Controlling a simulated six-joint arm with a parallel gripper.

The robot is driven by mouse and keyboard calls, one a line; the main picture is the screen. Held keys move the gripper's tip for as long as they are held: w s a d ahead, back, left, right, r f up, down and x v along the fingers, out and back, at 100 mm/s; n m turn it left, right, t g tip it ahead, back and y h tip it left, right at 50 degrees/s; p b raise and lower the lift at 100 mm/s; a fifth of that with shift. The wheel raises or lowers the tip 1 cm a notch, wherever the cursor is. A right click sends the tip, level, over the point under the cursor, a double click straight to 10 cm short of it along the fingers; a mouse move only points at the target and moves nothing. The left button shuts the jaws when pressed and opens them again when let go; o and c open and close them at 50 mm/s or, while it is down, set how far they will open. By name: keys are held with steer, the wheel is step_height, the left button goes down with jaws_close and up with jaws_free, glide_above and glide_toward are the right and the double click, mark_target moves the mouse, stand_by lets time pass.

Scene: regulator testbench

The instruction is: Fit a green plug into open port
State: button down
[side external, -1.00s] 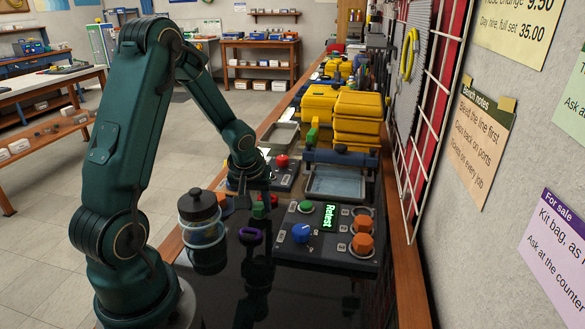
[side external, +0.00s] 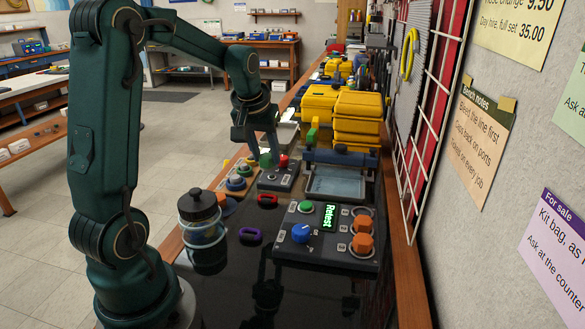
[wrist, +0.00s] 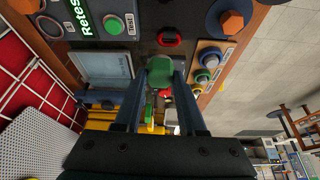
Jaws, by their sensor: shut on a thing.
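My gripper (side external: 266,158) is shut on a green plug (wrist: 160,72), which sits between the fingertips in the wrist view. The dark test panel (side external: 285,250) lies nearer the camera, to the right. It has a lit Retest display (side external: 330,217), a green button (side external: 305,206), a blue knob (side external: 301,233) and orange hexagonal plugs (side external: 362,243). A ring-shaped port (side external: 361,211) behind them appears empty.
A red ring (side external: 267,200) and a purple ring (side external: 250,235) lie on the black bench top. A bottle (side external: 202,222) stands at the left edge.

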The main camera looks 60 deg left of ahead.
steer(key=w+d+f+m, duration=0.1)
steer(key=w+d+m, duration=0.1)
steer(key=w+d, duration=0.3)
steer(key=w+d+f+m+h, duration=0.1)
steer(key=w+d+m, duration=0.2)
steer(key=w+d, duration=0.2)
steer(key=w+d+f+m+t+h, duration=0.1)
steer(key=w+d+f+m, duration=0.1)
steer(key=w+d, duration=0.2)
steer(key=shift+w+d, duration=0.4)
steer(key=shift+w, duration=0.25)
steer(key=shift+f, duration=2.15)
steer(key=shift+f, duration=0.45)
steer(key=shift+c, duration=2)
jaws_free()
steer(key=shift+o, duration=0.2)
steer(key=o, duration=0.4)
steer(key=shift+c, duration=0.2)
